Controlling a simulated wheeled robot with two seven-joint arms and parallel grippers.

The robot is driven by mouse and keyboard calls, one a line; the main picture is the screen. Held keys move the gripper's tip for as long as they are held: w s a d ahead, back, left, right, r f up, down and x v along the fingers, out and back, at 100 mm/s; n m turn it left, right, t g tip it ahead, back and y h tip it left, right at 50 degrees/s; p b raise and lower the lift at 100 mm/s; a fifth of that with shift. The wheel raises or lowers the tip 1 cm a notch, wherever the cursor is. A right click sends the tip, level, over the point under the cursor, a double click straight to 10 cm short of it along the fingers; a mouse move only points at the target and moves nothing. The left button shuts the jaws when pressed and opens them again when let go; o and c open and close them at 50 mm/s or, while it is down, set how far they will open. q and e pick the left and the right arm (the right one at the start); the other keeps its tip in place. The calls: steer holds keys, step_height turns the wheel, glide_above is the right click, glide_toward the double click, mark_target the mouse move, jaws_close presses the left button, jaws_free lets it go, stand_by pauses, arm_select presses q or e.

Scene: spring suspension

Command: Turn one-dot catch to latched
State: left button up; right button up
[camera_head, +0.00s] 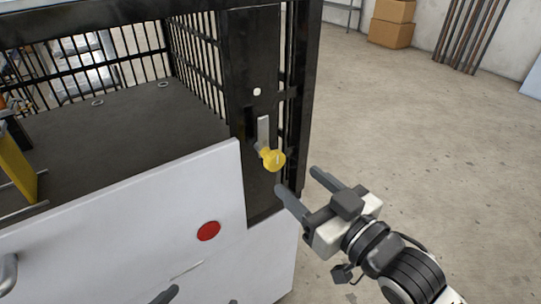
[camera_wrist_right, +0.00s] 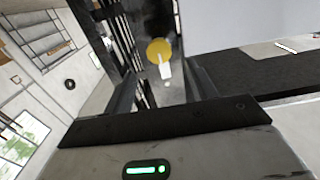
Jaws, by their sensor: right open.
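The one-dot catch has a yellow round knob (camera_head: 273,160) and a grey metal lever (camera_head: 264,132) on the black post of the cage. One white dot (camera_head: 257,91) marks the post above it. The lever stands roughly upright with the knob at its lower end. The knob also shows in the right wrist view (camera_wrist_right: 158,50), between my finger lines. My right gripper (camera_head: 299,181) is open and empty, just right of and below the knob, apart from it. Dark tips at the bottom edge of the head view may be my left gripper; its opening cannot be told.
A white panel (camera_head: 120,215) with a red disc (camera_head: 208,231) stands left of the catch, its top edge near the knob. The black mesh cage (camera_head: 197,50) rises behind. Cardboard boxes (camera_head: 391,24) stand far back. The floor (camera_head: 440,150) to the right is clear.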

mark_target(277, 162)
steer(key=x, duration=1)
steer(key=shift+c, duration=0.4)
